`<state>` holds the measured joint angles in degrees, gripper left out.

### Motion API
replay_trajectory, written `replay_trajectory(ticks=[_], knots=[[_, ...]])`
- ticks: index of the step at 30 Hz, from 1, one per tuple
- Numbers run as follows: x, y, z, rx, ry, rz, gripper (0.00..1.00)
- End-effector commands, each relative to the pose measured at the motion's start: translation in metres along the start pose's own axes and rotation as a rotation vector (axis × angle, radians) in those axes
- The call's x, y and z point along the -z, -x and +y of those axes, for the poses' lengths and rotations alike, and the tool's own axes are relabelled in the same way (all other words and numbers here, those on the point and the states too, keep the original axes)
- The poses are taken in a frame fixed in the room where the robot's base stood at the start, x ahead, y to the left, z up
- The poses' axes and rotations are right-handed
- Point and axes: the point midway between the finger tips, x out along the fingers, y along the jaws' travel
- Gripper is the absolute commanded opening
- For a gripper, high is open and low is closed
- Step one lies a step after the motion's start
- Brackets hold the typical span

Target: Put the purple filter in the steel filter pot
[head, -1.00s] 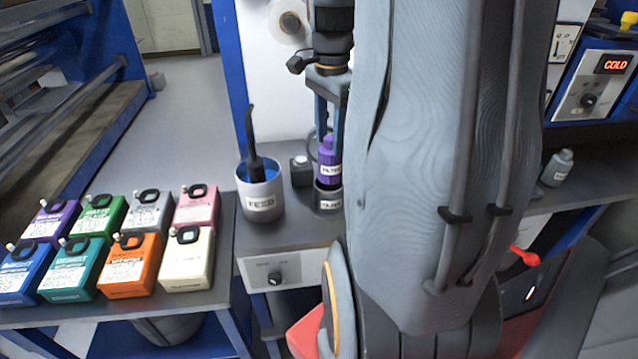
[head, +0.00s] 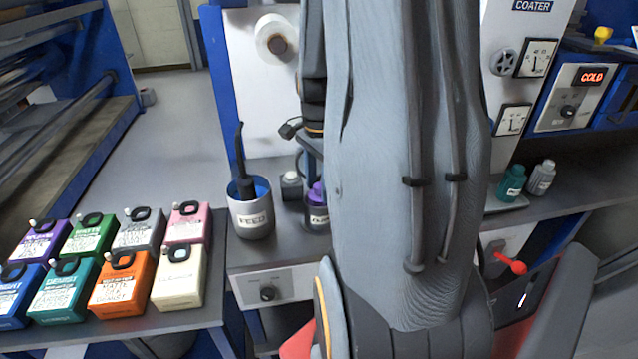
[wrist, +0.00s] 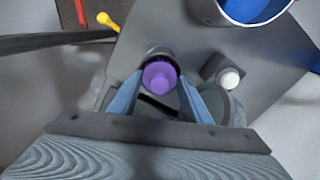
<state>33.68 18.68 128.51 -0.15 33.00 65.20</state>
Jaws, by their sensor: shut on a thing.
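The purple filter (head: 316,193) shows only its top above the rim of the steel filter pot (head: 318,217), so its lower part appears to be inside. My arm hides the right side of both in the head view. In the wrist view, the purple filter (wrist: 158,76) is between the blue fingers of my gripper (wrist: 160,82), which is shut on it. The grey pot rim (wrist: 160,50) shows around its far side. How deep the filter sits cannot be told.
The FEED pot (head: 251,215) with a black handle stands left of the filter pot, with a small white-capped bottle (head: 291,184) between them. Several coloured canisters (head: 118,285) fill the bench at left. A teal bottle (head: 511,182) and a grey bottle (head: 541,178) stand at right.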

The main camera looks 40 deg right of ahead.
Motion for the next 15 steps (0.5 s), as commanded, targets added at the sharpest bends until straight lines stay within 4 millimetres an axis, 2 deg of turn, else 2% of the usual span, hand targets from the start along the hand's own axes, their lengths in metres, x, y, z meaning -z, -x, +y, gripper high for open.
replay_trajectory(ticks=[2, 3, 6, 15], knots=[[0.0, -0.0025, 0.0, 0.0, 0.0, 0.0, 0.09], [0.0, -0.0031, 0.0, 0.0, 0.0, 0.0, 0.46], [0.0001, -0.0025, 0.0, 0.0, 0.0, 0.0, 0.63], [0.0001, -0.0016, 0.0, 0.0, 0.0, 0.0, 0.63]])
